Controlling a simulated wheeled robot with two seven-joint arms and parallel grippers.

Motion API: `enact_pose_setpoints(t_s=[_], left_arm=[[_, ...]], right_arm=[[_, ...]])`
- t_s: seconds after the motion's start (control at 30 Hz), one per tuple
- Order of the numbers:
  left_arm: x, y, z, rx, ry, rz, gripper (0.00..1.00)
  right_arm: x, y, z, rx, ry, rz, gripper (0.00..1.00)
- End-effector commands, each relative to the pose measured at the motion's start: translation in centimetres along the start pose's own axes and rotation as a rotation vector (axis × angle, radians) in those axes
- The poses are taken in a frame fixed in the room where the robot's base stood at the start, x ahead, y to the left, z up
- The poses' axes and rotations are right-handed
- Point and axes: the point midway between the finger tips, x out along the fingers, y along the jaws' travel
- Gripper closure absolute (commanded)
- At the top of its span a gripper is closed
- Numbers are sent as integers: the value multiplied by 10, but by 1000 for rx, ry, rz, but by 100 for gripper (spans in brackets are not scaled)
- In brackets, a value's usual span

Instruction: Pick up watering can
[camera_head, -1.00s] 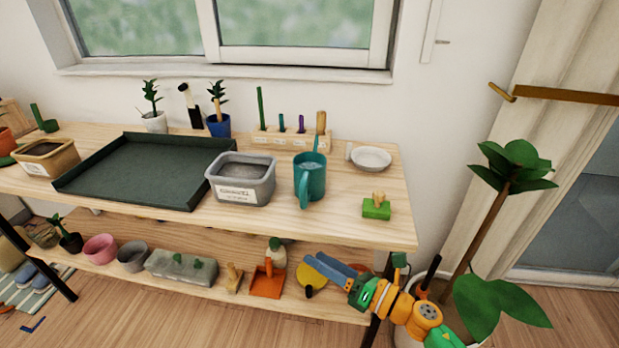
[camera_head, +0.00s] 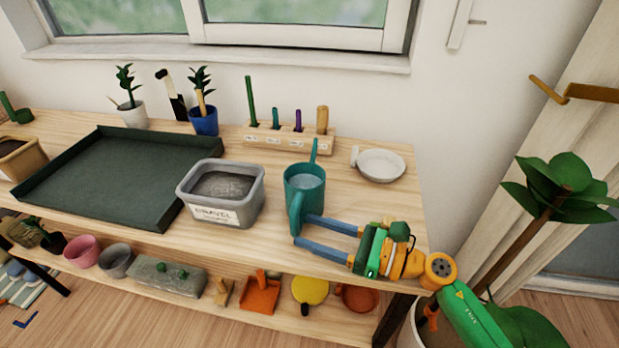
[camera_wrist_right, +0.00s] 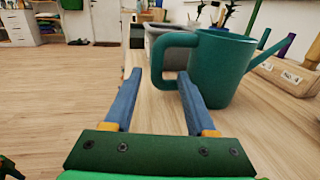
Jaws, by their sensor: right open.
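The teal watering can (camera_head: 306,187) stands upright on the wooden table top, its handle (camera_head: 296,213) toward the front and its spout pointing to the back. My right gripper (camera_head: 304,229) is open and level with the can's lower part, with its blue fingers pointing at the handle. In the right wrist view the watering can (camera_wrist_right: 222,68) is just ahead, its looped handle (camera_wrist_right: 163,62) over the gap between the two open fingers (camera_wrist_right: 157,88). I cannot tell whether a finger touches it. My left gripper is not in view.
A grey gravel bin (camera_head: 222,193) stands close left of the can. A white dish (camera_head: 381,165) is to the right, and a labelled tool block (camera_head: 290,137) is behind. A dark green tray (camera_head: 110,175) fills the left. A potted plant (camera_head: 560,190) stands beyond the right end.

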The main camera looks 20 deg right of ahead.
Motion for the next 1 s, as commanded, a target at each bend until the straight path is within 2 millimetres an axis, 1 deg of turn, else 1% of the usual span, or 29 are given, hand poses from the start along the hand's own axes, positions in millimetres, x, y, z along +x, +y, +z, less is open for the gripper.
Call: enact_pose_setpoints(t_s=[0.07,0.17,0.27,0.3,0.43,0.53,0.67,0.7,0.77,0.8,0.87,0.9,1.0], left_arm=[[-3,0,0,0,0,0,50],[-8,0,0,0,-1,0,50],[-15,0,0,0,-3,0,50],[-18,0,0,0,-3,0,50],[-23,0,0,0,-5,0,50],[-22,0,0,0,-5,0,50],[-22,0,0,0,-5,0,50],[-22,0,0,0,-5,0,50],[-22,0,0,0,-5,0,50],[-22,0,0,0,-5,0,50],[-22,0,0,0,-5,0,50],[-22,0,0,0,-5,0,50],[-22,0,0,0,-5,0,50]], right_arm=[[4,0,1,2,-1,0,44],[17,-1,3,2,-4,-2,44],[34,-1,5,3,-5,-2,44],[44,-1,5,2,-5,-2,44],[66,-1,3,3,-3,-1,44],[72,0,1,3,-1,-1,44],[71,0,0,2,0,-1,44],[71,0,0,2,0,-1,46],[71,0,0,2,0,-1,62],[71,0,0,2,0,-1,73],[71,0,0,2,0,-1,89],[71,0,0,2,0,-1,100],[71,0,0,2,0,-1,100]])
